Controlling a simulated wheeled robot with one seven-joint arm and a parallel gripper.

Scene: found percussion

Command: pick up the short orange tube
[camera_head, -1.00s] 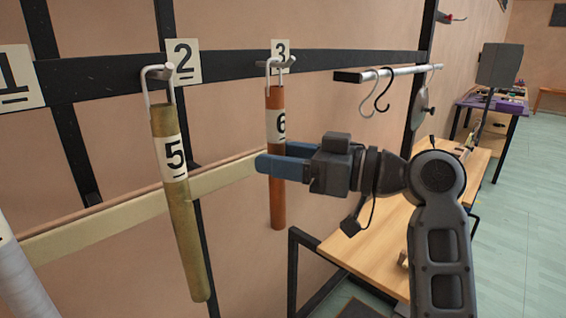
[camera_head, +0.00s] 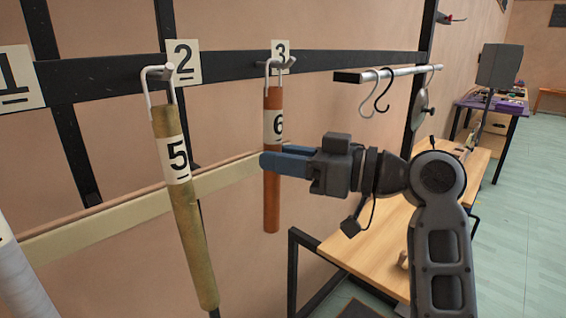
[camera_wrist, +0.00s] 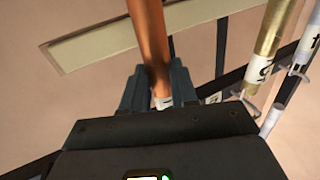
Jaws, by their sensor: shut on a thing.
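The short orange tube (camera_head: 272,208), with a white label reading 6, hangs by a wire loop from the hook (camera_head: 286,62) under the number 3 card. My gripper (camera_head: 266,162) reaches in from the right with its blue fingers at the tube's middle, just below the label. In the wrist view, the orange tube (camera_wrist: 150,40) runs between the two fingers, and my gripper (camera_wrist: 157,80) is shut on it. Part of the tube is hidden behind the fingers.
A longer yellowish tube (camera_head: 192,235) labelled 5 hangs to the left under card 2. A grey tube (camera_head: 25,280) shows at the lower left. A rod with S-hooks (camera_head: 382,92) juts out at the right above a wooden table (camera_head: 375,250).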

